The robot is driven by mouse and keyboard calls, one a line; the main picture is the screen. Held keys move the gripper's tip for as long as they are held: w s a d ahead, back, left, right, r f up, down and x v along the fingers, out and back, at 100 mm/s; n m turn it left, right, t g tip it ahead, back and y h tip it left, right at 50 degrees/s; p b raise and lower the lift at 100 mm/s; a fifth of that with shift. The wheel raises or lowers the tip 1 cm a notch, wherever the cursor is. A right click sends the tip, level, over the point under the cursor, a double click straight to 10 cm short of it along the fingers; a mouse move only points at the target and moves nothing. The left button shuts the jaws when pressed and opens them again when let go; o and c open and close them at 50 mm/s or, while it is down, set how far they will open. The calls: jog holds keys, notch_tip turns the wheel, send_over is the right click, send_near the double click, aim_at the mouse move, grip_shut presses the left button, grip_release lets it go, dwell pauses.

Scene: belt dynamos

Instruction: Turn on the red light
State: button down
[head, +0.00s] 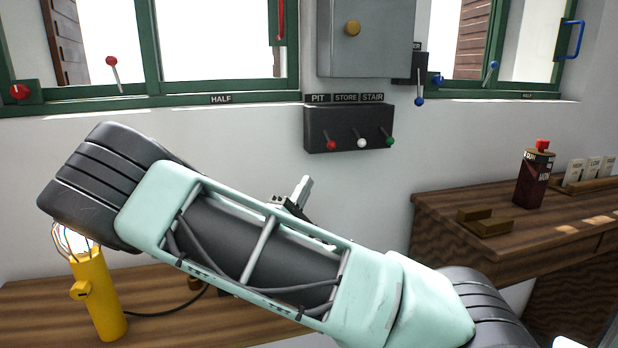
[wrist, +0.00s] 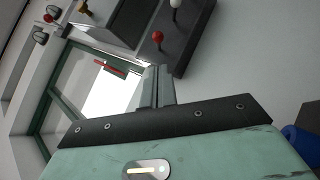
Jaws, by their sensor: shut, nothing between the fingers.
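A dark switch box (head: 348,135) on the wall has three levers under the labels PIT, STORE and STAIR. They end in a red knob (head: 331,145), a white knob (head: 362,143) and a green knob (head: 389,140). In the wrist view the red knob (wrist: 157,37) and white knob (wrist: 175,4) show beyond my fingers. My gripper (head: 305,184) is below and left of the box, partly hidden behind my arm. In the wrist view my gripper (wrist: 155,80) has its fingers together and empty, apart from the red knob. I cannot tell which lamp is the red light.
A grey cabinet (head: 368,40) hangs above the switch box. Green-framed windows flank it, with a red-knobbed lever (head: 112,62) at left and a blue-knobbed lever (head: 419,100) at right. A yellow cylinder (head: 97,295) stands lower left. A red can (head: 535,178) stands on the right desk.

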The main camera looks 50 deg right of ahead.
jog(key=p, duration=0.2)
send_near(328, 139)
jog(key=x, duration=0.4)
jog(key=shift+w+d+f, duration=0.2)
jog(key=shift+d, duration=0.15)
jog(key=shift+r, duration=0.1)
